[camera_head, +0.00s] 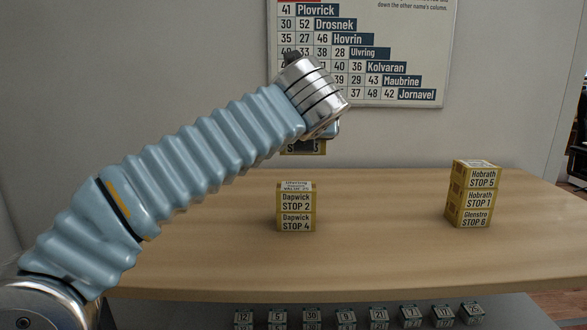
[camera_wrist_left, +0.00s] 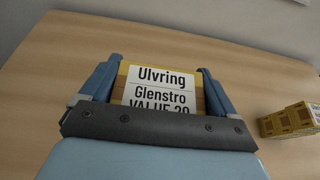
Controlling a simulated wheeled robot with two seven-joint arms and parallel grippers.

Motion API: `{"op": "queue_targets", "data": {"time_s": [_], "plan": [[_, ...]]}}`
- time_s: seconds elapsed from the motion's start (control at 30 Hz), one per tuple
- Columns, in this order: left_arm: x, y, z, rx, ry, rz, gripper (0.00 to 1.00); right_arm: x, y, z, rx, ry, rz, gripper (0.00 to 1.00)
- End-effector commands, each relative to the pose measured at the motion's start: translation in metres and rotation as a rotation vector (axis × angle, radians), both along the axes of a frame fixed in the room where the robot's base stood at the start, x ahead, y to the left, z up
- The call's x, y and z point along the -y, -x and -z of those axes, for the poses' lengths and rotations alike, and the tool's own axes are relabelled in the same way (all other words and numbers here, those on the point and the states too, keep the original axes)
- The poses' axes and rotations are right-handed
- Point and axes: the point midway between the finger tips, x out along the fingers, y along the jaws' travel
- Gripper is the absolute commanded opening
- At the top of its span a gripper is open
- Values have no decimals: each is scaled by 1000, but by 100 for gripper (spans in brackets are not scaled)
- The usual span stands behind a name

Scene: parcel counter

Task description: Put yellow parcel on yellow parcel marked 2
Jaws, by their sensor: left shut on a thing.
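My left gripper (camera_head: 320,134) is shut on a yellow parcel (camera_head: 303,148), held in the air above and behind the middle stack. The arm hides most of this parcel in the head view. In the left wrist view the held parcel (camera_wrist_left: 160,88) sits between both fingers, its label reading Ulvring, Glenstro, VALUE 20. The yellow parcel marked STOP 2 (camera_head: 296,203), labelled Dapwick, lies on the yellow parcel marked STOP 4 (camera_head: 296,223) on the counter. The top of the STOP 2 parcel is bare. My right gripper is in neither view.
A stack of yellow parcels (camera_head: 471,194), marked STOP 5, STOP 1 and STOP 6 downward, stands at right on the wooden counter (camera_head: 380,220). The counter between the stacks is clear. Several small numbered boxes (camera_head: 346,318) line up below the front edge. A chart (camera_head: 365,55) hangs behind.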

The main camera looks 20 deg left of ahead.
Motion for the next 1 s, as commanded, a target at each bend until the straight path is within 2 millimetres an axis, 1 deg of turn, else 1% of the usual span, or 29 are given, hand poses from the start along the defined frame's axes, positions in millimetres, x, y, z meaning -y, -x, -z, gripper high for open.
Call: {"op": "queue_targets", "data": {"time_s": [0.03,0.1,0.33,0.43,0.5,0.6,0.87,1.0], "plan": [[-4,-6,12,-4,-3,-1,54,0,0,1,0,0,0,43],[-8,-13,22,-3,-2,1,54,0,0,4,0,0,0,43],[-16,-26,40,-1,-1,2,54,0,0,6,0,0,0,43],[-22,-36,55,-4,-2,0,54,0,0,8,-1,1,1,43],[-21,-35,69,-2,-3,4,54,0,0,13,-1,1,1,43],[-21,-35,80,-1,-1,3,54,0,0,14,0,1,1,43],[-21,-35,82,0,0,2,54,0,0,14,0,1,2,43],[-21,-35,86,0,-1,3,54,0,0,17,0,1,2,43]]}}
